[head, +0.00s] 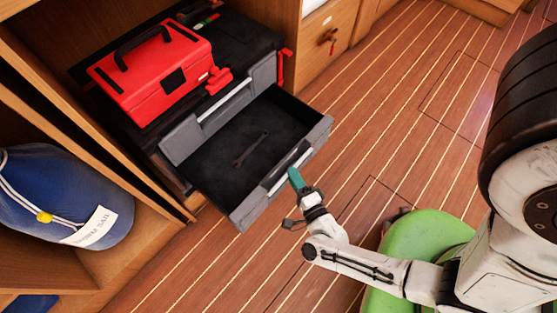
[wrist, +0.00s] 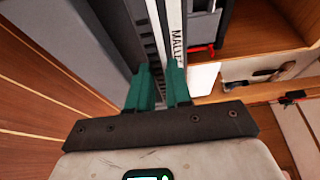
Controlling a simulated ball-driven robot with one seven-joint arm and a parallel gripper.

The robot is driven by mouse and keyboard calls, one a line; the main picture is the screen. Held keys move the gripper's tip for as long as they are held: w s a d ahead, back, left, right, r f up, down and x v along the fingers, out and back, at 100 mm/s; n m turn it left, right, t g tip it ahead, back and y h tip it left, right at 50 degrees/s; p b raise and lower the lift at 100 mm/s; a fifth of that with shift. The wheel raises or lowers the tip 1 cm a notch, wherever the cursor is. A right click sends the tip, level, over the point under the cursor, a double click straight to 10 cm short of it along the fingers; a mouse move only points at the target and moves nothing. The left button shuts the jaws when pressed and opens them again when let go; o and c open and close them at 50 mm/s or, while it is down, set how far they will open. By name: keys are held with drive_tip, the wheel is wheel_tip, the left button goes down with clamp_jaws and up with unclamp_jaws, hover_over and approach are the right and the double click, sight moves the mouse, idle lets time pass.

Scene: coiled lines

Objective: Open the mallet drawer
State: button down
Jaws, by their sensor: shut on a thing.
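The mallet drawer (head: 243,214) is a dark grey drawer, pulled well out from the cabinet in the head view. A dark wrench (head: 250,148) lies on its black floor; I see no mallet in it. Its front carries a pale handle strip (head: 277,184). My gripper (head: 294,176) has teal fingers and is shut on the handle. In the wrist view the gripper (wrist: 162,88) closes around the lower end of the strip, hiding part of it.
A red toolbox (head: 155,75) sits on the cabinet top. Another grey drawer front (head: 185,138) with a handle is behind the open drawer. A blue sail bag (head: 50,185) lies on the left shelf. A green round object (head: 425,235) is near my arm. The wooden floor (head: 390,90) is clear.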

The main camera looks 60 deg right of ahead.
drive_tip(key=shift+s+a, duration=0.3)
drive_tip(key=shift+s, duration=0.7)
drive_tip(key=shift+s+a, duration=0.25)
drive_tip(key=shift+s, duration=0.7)
drive_tip(key=c, duration=1)
unclamp_jaws()
drive_tip(key=shift+c, duration=0.2)
